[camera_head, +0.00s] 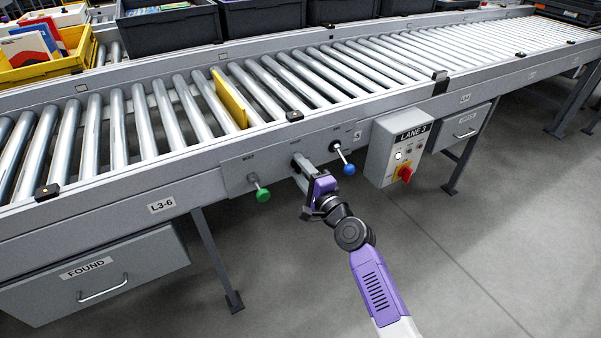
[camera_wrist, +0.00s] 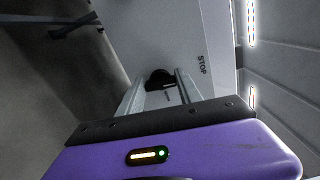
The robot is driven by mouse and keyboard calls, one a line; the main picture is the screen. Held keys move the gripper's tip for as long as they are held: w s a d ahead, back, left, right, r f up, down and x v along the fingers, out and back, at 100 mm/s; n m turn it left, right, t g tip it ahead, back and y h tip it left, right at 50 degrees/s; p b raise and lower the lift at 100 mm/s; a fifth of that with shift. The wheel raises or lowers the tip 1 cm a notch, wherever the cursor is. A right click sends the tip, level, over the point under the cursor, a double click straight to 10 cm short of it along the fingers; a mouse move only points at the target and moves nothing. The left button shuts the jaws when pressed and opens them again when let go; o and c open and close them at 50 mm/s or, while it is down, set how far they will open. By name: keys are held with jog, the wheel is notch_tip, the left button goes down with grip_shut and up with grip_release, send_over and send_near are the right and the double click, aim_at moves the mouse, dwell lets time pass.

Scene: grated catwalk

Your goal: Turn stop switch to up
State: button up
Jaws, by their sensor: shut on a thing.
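The stop switch shows in the wrist view as a small black knob (camera_wrist: 160,79) on the grey panel, beside the word STOP (camera_wrist: 202,64). My gripper (camera_wrist: 161,88) reaches the panel with its two pale fingers on either side of the knob and is shut on it. In the head view my gripper (camera_head: 299,166) is at the conveyor's side panel, between a green-knobbed lever and a blue-knobbed lever. My fingers and wrist hide most of the switch there, and I cannot tell its exact angle.
The green-knobbed lever (camera_head: 263,194) sticks out left of my gripper, the blue-knobbed lever (camera_head: 348,168) close on its right. A LANE 3 control box (camera_head: 381,150) with a red switch (camera_head: 405,174) juts out farther right. A yellow board (camera_head: 230,98) stands among the rollers. The floor in front is clear.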

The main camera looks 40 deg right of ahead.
jog(key=shift+f+n, duration=0.1)
jog(key=shift+n, duration=0.4)
dwell(0.3)
jog(key=o, duration=1.4)
jog(key=v, duration=0.7)
jog(key=shift+s+a, duration=0.2)
jog(key=shift+s, duration=0.2)
